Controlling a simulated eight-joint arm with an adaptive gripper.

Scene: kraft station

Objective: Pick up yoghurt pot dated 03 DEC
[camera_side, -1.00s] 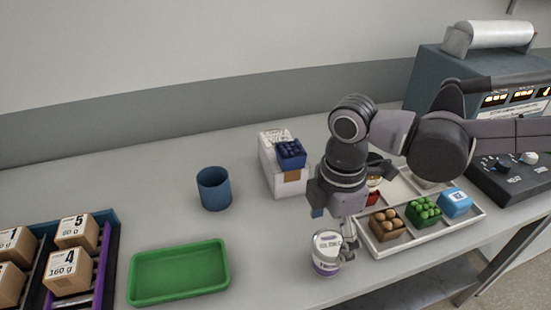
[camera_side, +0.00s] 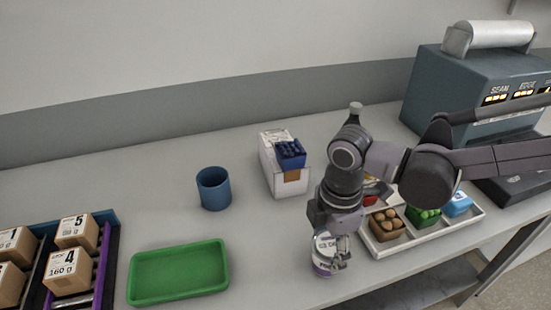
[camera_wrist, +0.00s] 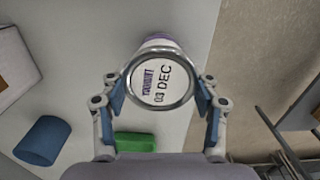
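The yoghurt pot (camera_side: 323,264) stands upright on the table near the front edge, white with a purple band. In the wrist view its round lid (camera_wrist: 160,82) faces me and reads "YOGHURT 03 DEC". My gripper (camera_side: 333,252) is down at the pot in the side view and covers part of its lid and right side. In the wrist view my gripper (camera_wrist: 160,90) is open, with one finger on each side of the lid. The fingertips are close to the rim; I cannot tell if they touch it.
A white tray (camera_side: 433,239) with small coloured boxes stands close to the right of my gripper. A white carton (camera_side: 290,182) and a blue cup (camera_side: 213,188) stand behind. A green tray (camera_side: 178,272) lies left, beside a rack of brown boxes (camera_side: 70,272).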

